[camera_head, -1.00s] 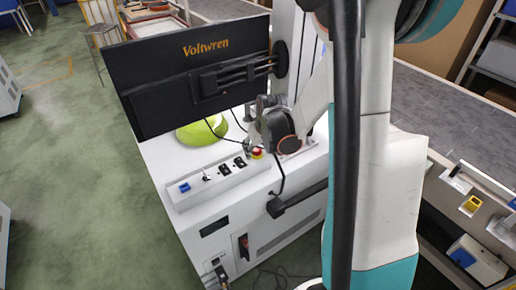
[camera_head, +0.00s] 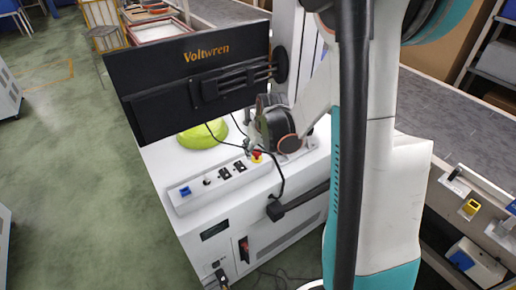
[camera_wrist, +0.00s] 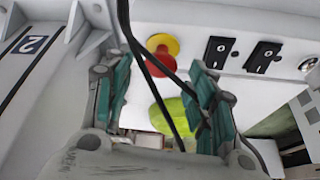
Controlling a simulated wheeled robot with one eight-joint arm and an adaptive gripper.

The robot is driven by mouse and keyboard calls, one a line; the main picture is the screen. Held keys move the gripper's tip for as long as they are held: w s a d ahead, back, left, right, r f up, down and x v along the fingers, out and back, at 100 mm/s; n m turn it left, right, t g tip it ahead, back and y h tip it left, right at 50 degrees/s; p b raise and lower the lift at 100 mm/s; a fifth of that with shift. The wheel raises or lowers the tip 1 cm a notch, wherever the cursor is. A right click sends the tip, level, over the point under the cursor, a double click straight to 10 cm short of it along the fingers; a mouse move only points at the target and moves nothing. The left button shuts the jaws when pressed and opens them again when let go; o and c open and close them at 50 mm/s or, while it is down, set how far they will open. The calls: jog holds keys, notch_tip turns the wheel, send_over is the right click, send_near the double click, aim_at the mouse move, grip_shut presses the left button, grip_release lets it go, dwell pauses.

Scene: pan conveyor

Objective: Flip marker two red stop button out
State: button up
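The red stop button (camera_head: 257,155) sits on a yellow base at the right end of the white control strip, below the monitor. In the wrist view the red button (camera_wrist: 158,63) and its yellow disc show between the finger ends. A label with the number 2 (camera_wrist: 32,44) shows on a grey panel at the left. My gripper (camera_wrist: 163,75) is open, its teal finger pads spread to either side of the button with nothing held. I cannot tell whether a finger touches the button. Dark cables cross in front of the button and partly hide it.
Two black rocker switches (camera_wrist: 218,52), a key switch and a blue switch (camera_head: 185,191) share the strip (camera_head: 178,204). A yellow-green rounded object (camera_head: 203,136) lies behind the strip. A conveyor (camera_head: 440,115) runs at right.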

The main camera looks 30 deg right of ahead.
dwell(0.3)
jog(key=v, duration=1.2)
dwell(0.3)
jog(key=s+a+r+n+h+p, duration=0.1)
jog(key=s+a+r+n+p, duration=0.25)
jog(key=a+r+p, duration=0.45)
jog(key=s+a+m+t+y+b, duration=0.1)
jog(key=s+a+b, duration=0.3)
jog(key=s, duration=0.2)
jog(key=s+a+f+t+b, duration=0.1)
jog(key=s+a+b, duration=0.2)
jog(key=s, duration=0.3)
jog(key=shift+a+m+t+y+b, duration=0.3)
jog(key=shift+a+m+y+b, duration=0.1)
jog(key=shift+b, duration=0.1)
jog(key=shift+s, duration=0.1)
dwell(0.8)
